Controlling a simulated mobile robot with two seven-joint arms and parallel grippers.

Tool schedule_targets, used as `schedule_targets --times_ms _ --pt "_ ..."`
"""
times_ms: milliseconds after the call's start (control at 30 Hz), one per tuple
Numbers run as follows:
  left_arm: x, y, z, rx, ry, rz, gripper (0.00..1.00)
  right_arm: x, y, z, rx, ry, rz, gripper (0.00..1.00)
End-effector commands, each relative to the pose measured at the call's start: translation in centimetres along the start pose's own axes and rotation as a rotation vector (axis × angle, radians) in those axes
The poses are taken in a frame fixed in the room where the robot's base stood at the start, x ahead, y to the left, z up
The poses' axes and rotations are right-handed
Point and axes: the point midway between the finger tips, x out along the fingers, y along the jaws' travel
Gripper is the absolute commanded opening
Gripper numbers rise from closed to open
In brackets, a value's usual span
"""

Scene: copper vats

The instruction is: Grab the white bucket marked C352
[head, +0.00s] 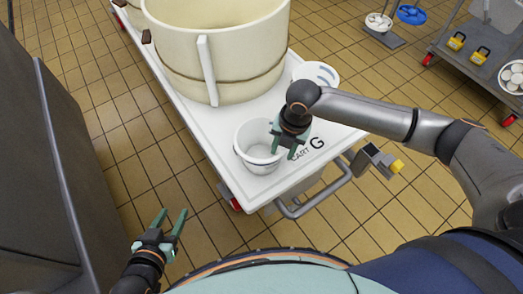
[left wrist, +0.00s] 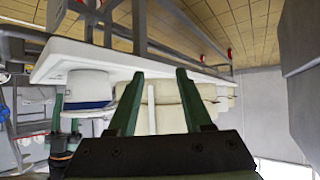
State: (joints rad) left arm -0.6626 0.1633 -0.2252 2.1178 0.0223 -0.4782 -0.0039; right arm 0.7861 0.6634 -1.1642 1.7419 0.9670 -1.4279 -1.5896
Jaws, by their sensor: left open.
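A white open bucket (head: 244,155) stands upright near the front end of the white cart (head: 213,150) in the head view. I cannot read a C352 mark on it. My right gripper (head: 283,154) points down at the bucket's right rim, with its green fingers apart; whether it touches the rim I cannot tell. My left gripper (head: 171,213) is open and empty, low over the floor left of the cart. In the left wrist view, which looks upside down, a white bucket with a blue band (left wrist: 88,88) hangs left of my left fingers (left wrist: 157,75).
A large cream vat (head: 240,60) fills the cart's middle. A white round item with grey-blue marks (head: 318,72) sits behind my right arm. The cart has a handle (head: 318,200) at its front. A dark cabinet (head: 40,170) stands left; tiled floor (head: 110,110) between is clear.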

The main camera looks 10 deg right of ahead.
Motion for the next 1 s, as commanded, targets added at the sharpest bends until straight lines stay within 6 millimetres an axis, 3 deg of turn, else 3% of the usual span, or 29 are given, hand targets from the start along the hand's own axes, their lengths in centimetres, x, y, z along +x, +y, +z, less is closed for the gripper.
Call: schedule_targets --times_ms 33,433,600,833,1000 --pt "0.2 -0.2 -2.2 0.013 0.069 -0.004 0.50 0.7 -0.1 -0.1 0.000 0.002 -0.002 0.40" --pt "-1.1 -1.0 -9.7 0.098 0.365 -0.029 0.50 4.1 0.0 -0.1 -0.001 0.001 -0.001 0.40" --pt "-1.6 -1.0 -10.9 0.113 0.412 -0.032 0.50 4.6 0.0 -0.1 -0.001 0.000 0.000 0.40" --pt "-1.6 -1.0 -11.0 0.114 0.415 -0.033 0.50 4.5 0.0 -0.1 -0.001 0.000 0.000 0.40" --pt "-1.6 -1.0 -11.0 0.114 0.414 -0.033 0.50 4.5 0.0 -0.1 -0.001 0.000 0.000 0.21"
